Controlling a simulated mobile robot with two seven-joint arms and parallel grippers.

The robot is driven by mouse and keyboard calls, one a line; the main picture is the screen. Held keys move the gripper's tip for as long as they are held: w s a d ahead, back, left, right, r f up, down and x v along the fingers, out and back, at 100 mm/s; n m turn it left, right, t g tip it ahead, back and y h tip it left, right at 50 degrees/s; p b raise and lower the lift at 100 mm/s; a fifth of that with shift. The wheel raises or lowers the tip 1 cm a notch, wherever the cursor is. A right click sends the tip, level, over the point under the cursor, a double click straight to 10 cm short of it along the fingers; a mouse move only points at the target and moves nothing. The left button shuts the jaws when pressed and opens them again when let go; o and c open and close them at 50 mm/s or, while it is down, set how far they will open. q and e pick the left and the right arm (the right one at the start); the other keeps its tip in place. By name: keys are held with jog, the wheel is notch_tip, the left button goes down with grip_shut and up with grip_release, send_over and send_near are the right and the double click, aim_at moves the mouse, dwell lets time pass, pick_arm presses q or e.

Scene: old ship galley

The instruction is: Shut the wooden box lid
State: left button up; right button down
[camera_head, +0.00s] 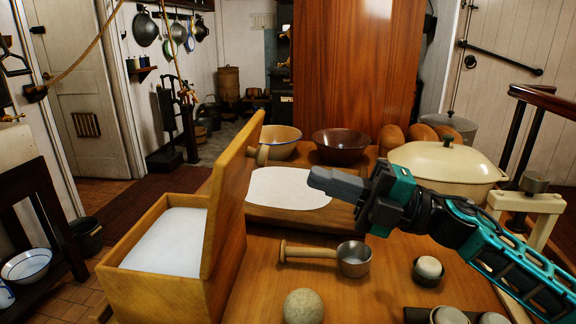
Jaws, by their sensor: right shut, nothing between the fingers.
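The wooden box (150,292) stands at the left edge of the table, with pale white contents (170,240) showing inside. Its lid (232,190) is open and stands nearly upright along the box's right side. My right gripper (325,180) is shut and empty. Its fingers point left towards the lid, and in the picture there is a gap between the fingertips and the lid. My left gripper is not in view.
A metal ladle (354,259) and a round stone-like ball (303,307) lie right of the box. A cream lidded pot (445,165), a yellow bowl (280,140) and a dark brown bowl (341,145) stand farther back. A board with a white sheet (288,188) lies behind the lid.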

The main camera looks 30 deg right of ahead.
jog(key=p+x, duration=0.1)
jog(key=x, duration=0.5)
dwell(0.3)
